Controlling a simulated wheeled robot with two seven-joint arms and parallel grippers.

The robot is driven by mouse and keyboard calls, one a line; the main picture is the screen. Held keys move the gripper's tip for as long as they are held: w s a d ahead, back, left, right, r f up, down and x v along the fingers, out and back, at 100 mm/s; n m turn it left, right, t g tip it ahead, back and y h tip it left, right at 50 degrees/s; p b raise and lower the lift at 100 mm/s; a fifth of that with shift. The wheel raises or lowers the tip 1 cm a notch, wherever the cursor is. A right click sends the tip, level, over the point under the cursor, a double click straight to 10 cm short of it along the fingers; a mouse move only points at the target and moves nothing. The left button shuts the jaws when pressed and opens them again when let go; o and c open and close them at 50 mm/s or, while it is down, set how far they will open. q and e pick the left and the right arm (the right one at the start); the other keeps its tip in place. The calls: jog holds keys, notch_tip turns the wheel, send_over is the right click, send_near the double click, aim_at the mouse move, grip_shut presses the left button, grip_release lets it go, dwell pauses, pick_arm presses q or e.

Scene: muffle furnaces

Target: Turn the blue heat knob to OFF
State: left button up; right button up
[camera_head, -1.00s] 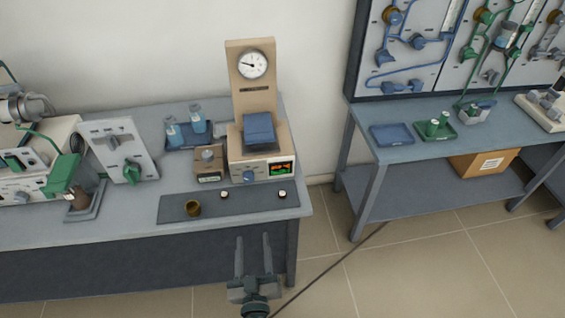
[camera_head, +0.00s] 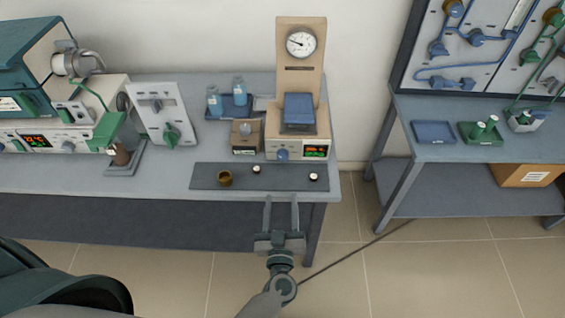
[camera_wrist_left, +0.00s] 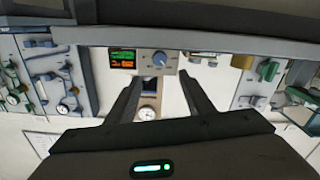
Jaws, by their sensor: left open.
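The blue heat knob (camera_head: 282,155) is on the front panel of the beige unit (camera_head: 298,138) with the dial gauge, left of its small lit display (camera_head: 316,152). In the left wrist view the knob (camera_wrist_left: 160,59) shows above the gap between my fingertips, beside the display (camera_wrist_left: 122,59). My left gripper (camera_head: 281,204) is open and empty, its fingers pointing toward the bench front, below the knob in the picture and apart from it. Its fingers also show in the wrist view (camera_wrist_left: 161,88). The knob's setting is too small to read. My right gripper is not in view.
A panel with a green knob (camera_head: 170,135) stands farther left. A second bench (camera_head: 462,149) is at right.

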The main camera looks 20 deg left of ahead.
aim_at(283, 158)
pick_arm(q)
jog(key=p+x, duration=0.1)
jog(key=x, duration=1.3)
jog(key=shift+w+p, duration=0.1)
jog(key=shift+p, duration=0.2)
jog(key=c, duration=1)
